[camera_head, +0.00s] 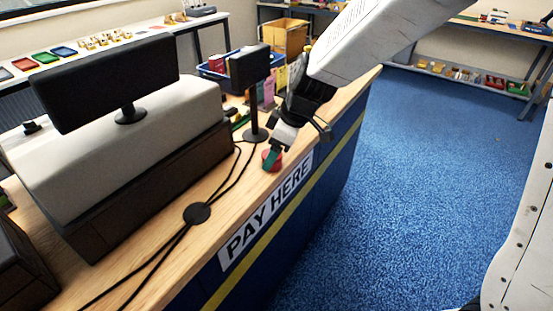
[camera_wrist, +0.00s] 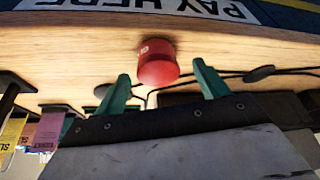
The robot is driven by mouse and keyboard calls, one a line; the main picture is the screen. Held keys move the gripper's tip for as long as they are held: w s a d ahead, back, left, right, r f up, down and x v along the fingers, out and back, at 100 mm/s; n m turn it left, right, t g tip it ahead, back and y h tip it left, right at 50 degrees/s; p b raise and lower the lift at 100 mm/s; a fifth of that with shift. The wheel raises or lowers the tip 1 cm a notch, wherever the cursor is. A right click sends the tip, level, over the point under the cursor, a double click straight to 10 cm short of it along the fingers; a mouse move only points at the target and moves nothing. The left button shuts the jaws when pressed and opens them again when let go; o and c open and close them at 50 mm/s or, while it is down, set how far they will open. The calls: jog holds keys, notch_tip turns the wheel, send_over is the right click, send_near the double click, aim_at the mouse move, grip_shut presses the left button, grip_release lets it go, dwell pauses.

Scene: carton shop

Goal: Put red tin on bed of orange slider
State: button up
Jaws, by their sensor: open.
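The red tin (camera_wrist: 158,66) stands on the wooden counter, close to its front edge above the PAY HERE sign. In the wrist view it sits between the tips of the two green fingers of my gripper (camera_wrist: 161,72), with a gap on each side. In the head view the red tin (camera_head: 266,156) is partly hidden behind a finger of my gripper (camera_head: 273,160). My gripper is open and reaches down to the tin. I cannot make out an orange slider in either view.
A black card-reader stand (camera_head: 254,133), a cable puck (camera_head: 197,213) with black cables, and a till with a screen (camera_head: 110,82) share the counter (camera_head: 235,208). A blue crate (camera_head: 215,70) is behind. Blue floor (camera_head: 420,170) is clear to the right.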

jog(key=shift+x, duration=1.15)
jog(key=c, duration=1.2)
